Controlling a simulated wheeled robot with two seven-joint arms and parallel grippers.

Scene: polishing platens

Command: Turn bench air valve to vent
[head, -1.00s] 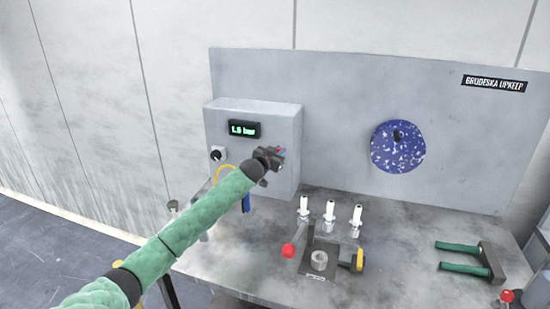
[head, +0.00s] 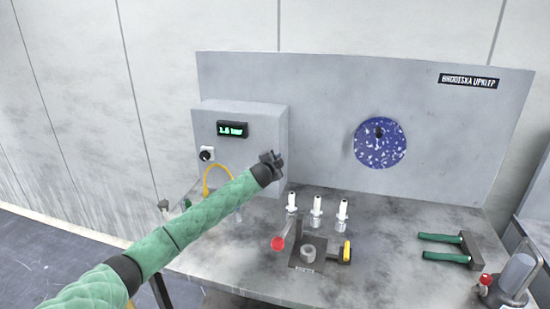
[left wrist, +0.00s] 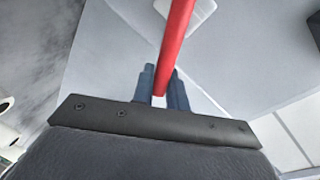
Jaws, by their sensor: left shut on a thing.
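In the left wrist view, a red bar-shaped handle (left wrist: 175,40) runs down between the two blue fingers of my left gripper (left wrist: 160,86). The gripper is shut on it. In the head view, my left gripper (head: 271,157) is in front of the right side of a grey wall box (head: 258,112). The red handle and its mount are hidden there behind the gripper and wrist. The box carries a green-lit pressure display (head: 232,129), which seems to read 1.6 bar, and a round black-and-white knob (head: 207,154). My right gripper is not in view.
A yellow hose (head: 207,178) curves below the box, partly behind my left arm. Three white-topped fittings (head: 316,206) stand behind a clamp fixture with a red-knobbed lever (head: 278,243). A green-handled tool (head: 440,238) lies at right. A blue speckled disc (head: 380,143) is on the back panel.

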